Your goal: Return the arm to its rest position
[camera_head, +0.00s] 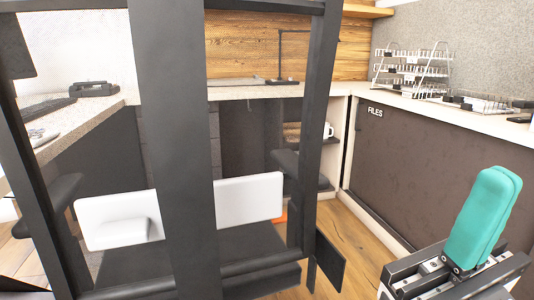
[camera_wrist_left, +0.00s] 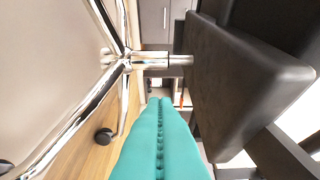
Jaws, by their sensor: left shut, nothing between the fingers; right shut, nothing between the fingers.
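My right gripper (camera_head: 499,176) is at the lower right of the head view. Its teal fingers are pressed together, point up and hold nothing. My left gripper (camera_wrist_left: 160,101) shows only in the left wrist view. Its teal fingers are shut side by side and empty. Ahead of and beside it are a shiny chrome chair base (camera_wrist_left: 124,64) on the left and a dark padded slab (camera_wrist_left: 240,80) on the right. I cannot tell whether the fingers touch either one.
A dark upright frame (camera_head: 175,130) fills the left and middle of the head view. Behind it are a speckled counter (camera_head: 258,91) and a plank wall (camera_head: 240,45). A wire rack (camera_head: 412,68) stands on the right counter. Wood floor (camera_head: 362,240) shows between frame and cabinet (camera_head: 420,165).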

